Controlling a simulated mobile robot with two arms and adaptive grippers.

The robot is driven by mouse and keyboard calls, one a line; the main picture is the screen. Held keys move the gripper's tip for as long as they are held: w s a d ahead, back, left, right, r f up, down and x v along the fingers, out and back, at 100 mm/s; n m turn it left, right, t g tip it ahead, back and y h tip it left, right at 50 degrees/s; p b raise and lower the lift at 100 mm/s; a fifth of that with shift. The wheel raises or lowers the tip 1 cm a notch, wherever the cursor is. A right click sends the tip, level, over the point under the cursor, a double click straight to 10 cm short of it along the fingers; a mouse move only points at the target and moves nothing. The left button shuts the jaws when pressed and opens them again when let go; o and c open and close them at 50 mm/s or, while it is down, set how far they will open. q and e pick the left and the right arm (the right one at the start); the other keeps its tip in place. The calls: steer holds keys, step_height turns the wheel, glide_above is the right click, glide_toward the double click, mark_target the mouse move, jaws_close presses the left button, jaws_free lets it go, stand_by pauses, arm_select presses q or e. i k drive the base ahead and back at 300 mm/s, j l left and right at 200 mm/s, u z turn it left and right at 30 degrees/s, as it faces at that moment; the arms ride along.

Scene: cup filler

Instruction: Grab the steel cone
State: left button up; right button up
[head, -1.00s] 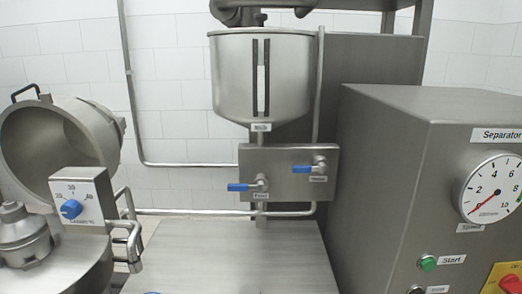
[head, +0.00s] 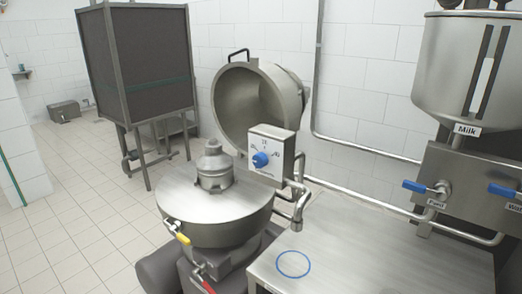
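A stepped, roughly cone-shaped steel piece (head: 214,166) stands upright on the flat round top of a steel vessel (head: 187,212) in the head view, left of centre. It is the only cone-like thing I can make out. Whether it is loose or fixed to the vessel I cannot tell. Neither of my grippers is in view, so nothing is seen touching it.
A steel table (head: 370,250) with a blue ring mark lies to the right, bare. A milk hopper (head: 460,75) is at right. Tiled floor (head: 85,230) is clear at left.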

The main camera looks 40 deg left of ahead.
mark_target(214, 159)
steer(key=u, duration=1.55)
steer(key=i+j+z, duration=0.1)
steer(key=i+j, duration=0.25)
